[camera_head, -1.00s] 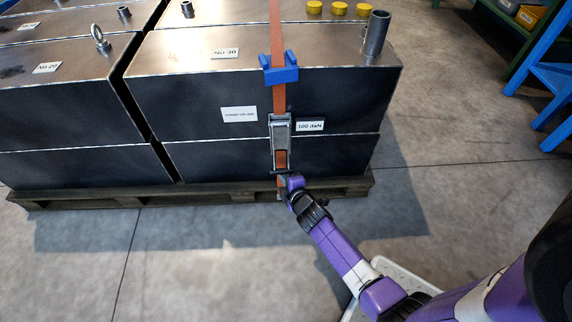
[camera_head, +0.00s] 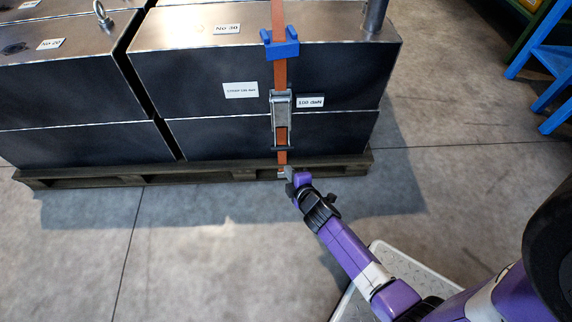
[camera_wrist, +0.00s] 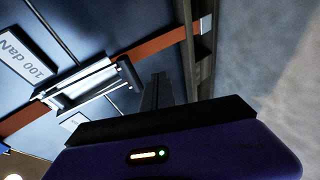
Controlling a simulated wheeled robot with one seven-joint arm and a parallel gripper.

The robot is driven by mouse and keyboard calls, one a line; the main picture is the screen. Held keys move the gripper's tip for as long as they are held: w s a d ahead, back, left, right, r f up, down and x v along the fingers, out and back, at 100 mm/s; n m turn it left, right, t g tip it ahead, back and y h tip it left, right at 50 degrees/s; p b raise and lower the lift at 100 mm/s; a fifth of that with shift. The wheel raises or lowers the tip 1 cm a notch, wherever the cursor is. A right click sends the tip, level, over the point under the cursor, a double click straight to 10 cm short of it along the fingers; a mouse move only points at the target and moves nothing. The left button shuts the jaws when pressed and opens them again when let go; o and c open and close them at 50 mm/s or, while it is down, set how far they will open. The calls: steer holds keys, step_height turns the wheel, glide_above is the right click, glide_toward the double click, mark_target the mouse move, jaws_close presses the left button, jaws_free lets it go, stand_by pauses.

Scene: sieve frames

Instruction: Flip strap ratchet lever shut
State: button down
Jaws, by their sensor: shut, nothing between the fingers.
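The metal strap ratchet (camera_head: 281,108) sits on the orange strap (camera_head: 280,73) against the front of a dark steel box. Its lever ends in a dark crossbar (camera_head: 283,148) below the ratchet body. In the wrist view the ratchet (camera_wrist: 85,85) lies at left, with the lever's dark crossbar (camera_wrist: 130,73) at its near end. My gripper (camera_head: 290,176) is just below the crossbar, near the pallet edge, and appears apart from it. In the wrist view my gripper's fingers (camera_wrist: 157,92) are together and empty, beside the crossbar. I cannot tell the lever's exact angle.
The dark steel boxes (camera_head: 210,88) stand on a wooden pallet (camera_head: 110,180). A blue corner guard (camera_head: 280,44) holds the strap at the top edge. A blue stand (camera_head: 545,65) is at far right. The concrete floor (camera_head: 200,265) in front is clear.

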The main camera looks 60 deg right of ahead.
steer(key=s+a, duration=0.3)
steer(key=s, duration=0.2)
steer(key=shift+a+r, duration=0.25)
steer(key=shift+r, duration=0.15)
steer(key=s+a+r+m+t+y, duration=0.1)
steer(key=a+r+m+t, duration=0.15)
steer(key=r, duration=0.35)
steer(key=s+a+r+m+t, duration=0.1)
steer(key=a+r+m, duration=0.3)
steer(key=r, duration=0.2)
steer(key=s+a+r+m+y+p, duration=0.1)
steer(key=s+a+r+m+y, duration=0.35)
steer(key=s+a+r, duration=1.2)
step_height(320, 180, up, 31)
steer(key=s+d+n+y+p, duration=0.1)
steer(key=d+p, duration=0.1)
steer(key=p, duration=2.8)
steer(key=shift+s+r+n+t+y+p, duration=0.2)
steer(key=shift+s+n+t+y+p, duration=0.1)
steer(key=shift+n+t+y, duration=0.1)
